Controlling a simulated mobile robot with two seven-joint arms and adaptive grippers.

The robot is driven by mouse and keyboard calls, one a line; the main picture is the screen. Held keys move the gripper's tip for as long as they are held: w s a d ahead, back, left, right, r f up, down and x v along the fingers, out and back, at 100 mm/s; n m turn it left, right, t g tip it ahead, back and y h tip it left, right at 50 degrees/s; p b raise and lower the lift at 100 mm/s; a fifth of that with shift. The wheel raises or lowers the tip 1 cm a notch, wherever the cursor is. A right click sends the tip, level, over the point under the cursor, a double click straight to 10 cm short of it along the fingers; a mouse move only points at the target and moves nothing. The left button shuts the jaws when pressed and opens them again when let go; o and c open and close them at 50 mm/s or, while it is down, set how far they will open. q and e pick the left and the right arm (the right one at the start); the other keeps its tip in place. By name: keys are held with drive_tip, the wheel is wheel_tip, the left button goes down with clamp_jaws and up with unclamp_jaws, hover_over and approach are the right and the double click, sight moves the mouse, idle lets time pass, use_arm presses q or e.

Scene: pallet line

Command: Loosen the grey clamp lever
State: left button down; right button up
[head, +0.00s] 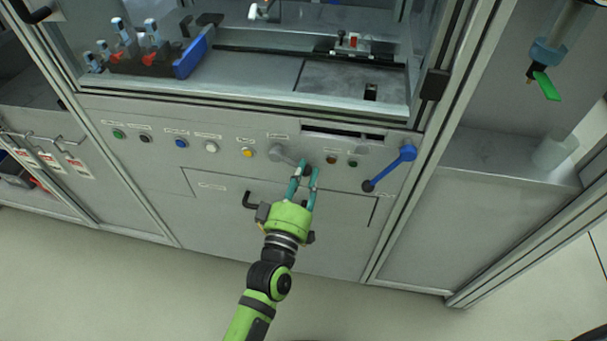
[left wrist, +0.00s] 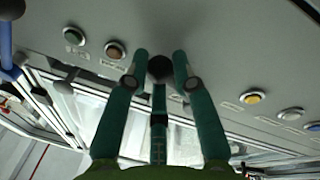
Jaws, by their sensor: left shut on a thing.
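The grey clamp lever (head: 284,154) is on the front panel of the machine, its hub at the upper left and its arm running down to the right. My left gripper (head: 304,173) reaches up to the panel from below and is shut on the lever's dark end knob. In the left wrist view the dark round knob (left wrist: 160,68) sits between the two green fingertips of the left gripper (left wrist: 161,72). The fingers partly hide the lever's end in the head view. My right gripper is not in view.
A blue lever (head: 390,168) with a black knob is to the right on the same panel. A row of push buttons, including a yellow one (head: 248,152), runs left of the grey lever. Dark buttons (head: 332,160) are just right of the gripper. A black handle (head: 250,201) sits below.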

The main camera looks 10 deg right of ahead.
use_arm(q)
drive_tip(key=shift+w+a+r, duration=0.15)
drive_tip(key=shift+r, duration=0.3)
drive_tip(key=c, duration=1)
unclamp_jaws()
drive_tip(key=v, duration=1.2)
drive_tip(key=shift+f, duration=0.25)
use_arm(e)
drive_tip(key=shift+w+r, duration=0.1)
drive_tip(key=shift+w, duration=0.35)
